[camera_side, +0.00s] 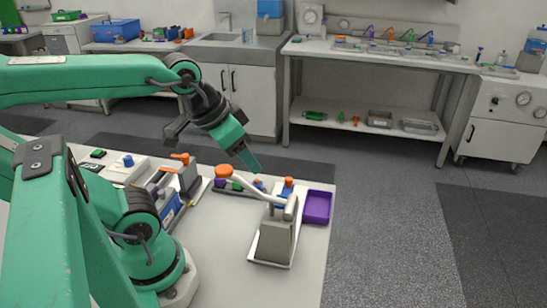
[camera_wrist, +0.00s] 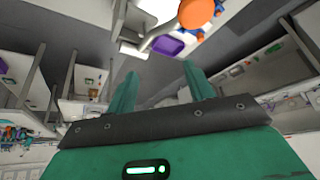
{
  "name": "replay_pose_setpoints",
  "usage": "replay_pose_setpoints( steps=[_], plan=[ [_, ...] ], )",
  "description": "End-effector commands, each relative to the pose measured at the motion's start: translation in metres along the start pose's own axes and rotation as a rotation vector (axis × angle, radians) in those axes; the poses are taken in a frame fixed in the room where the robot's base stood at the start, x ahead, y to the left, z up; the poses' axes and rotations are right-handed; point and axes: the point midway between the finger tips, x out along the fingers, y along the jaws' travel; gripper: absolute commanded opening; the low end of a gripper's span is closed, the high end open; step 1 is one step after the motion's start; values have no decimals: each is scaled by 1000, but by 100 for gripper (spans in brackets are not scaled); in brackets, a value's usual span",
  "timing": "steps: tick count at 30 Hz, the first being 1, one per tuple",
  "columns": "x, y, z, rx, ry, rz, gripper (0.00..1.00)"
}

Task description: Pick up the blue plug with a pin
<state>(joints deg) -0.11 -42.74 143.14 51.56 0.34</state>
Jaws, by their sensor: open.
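Small blue parts stand on the bench in the side view: one (camera_side: 258,184) just below my gripper's tip, and one with an orange top (camera_side: 287,189) to its right. I cannot tell which is the blue plug with a pin; no pin is clear. My gripper (camera_side: 252,166) points down and right above them, apart from them. In the wrist view its two green fingers (camera_wrist: 161,82) stand wide apart with nothing between them. Blue bits (camera_wrist: 218,7) show at the top edge there, beside an orange round part.
A grey stand (camera_side: 276,238) with a white arm and orange knob (camera_side: 223,171) rises close to my gripper. A purple tray (camera_side: 317,206) sits at the bench's right edge. A blue-sided device (camera_side: 170,212) is nearer my arm. The bench front is clear.

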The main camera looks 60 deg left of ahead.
Motion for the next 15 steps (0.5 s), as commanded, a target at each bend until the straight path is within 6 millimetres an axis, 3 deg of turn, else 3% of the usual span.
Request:
replay_pose_setpoints(
  steps=[8,15],
  plan=[
    [12,-10,-11,71,-51,-16,53],
    [36,-32,-28,211,-142,-26,53]
  ],
)
